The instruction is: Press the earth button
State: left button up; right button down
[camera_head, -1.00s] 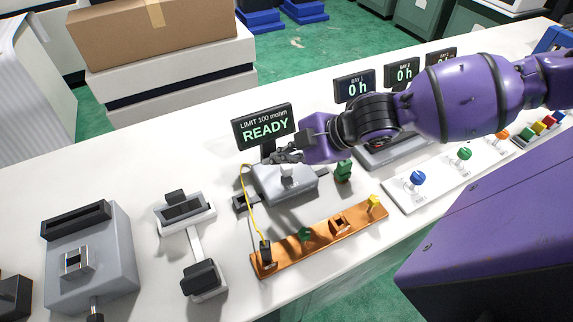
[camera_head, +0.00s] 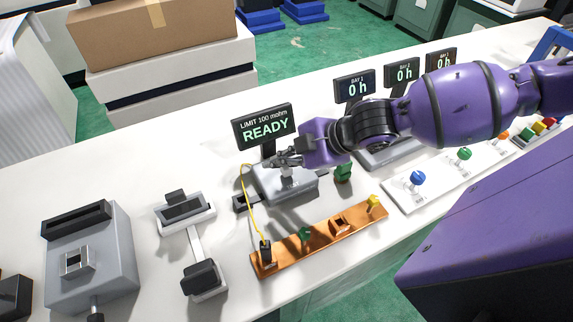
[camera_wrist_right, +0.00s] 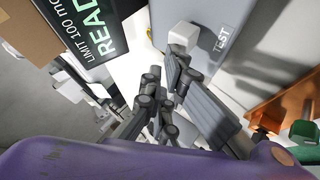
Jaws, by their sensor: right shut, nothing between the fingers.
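The grey earth tester (camera_head: 300,188) stands on the white bench, with a pale square button (camera_head: 287,180) on its top. In the right wrist view the button (camera_wrist_right: 184,37) sits beside the label TEST on the tester (camera_wrist_right: 225,38). My right gripper (camera_head: 284,162) is shut and empty, just above the button; its fingers (camera_wrist_right: 172,65) point toward it in the wrist view. I cannot tell whether they touch. The tester's display (camera_head: 264,128) reads LIMIT 100 mohm, READY. My left gripper is not in view.
An orange bar (camera_head: 325,237) with a yellow lead (camera_head: 248,205) clipped on lies in front of the tester. A green block (camera_head: 343,172) stands to its right. A white strip with coloured knobs (camera_head: 440,178) lies further right. Grey fixtures (camera_head: 90,255) stand at left.

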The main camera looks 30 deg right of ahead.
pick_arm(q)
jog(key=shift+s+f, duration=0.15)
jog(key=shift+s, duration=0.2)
pick_arm(e)
jog(key=shift+f, duration=0.45)
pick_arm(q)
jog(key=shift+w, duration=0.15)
pick_arm(e)
jog(key=shift+r, duration=0.15)
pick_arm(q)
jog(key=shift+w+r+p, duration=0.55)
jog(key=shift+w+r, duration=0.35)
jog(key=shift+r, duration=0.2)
pick_arm(e)
jog(key=shift+r, duration=0.9)
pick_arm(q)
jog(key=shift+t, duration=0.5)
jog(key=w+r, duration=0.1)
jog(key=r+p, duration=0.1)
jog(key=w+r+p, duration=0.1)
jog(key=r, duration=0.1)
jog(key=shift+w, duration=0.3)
pick_arm(e)
notch_tip(320, 180, up, 5)
jog(key=shift+f, duration=0.1)
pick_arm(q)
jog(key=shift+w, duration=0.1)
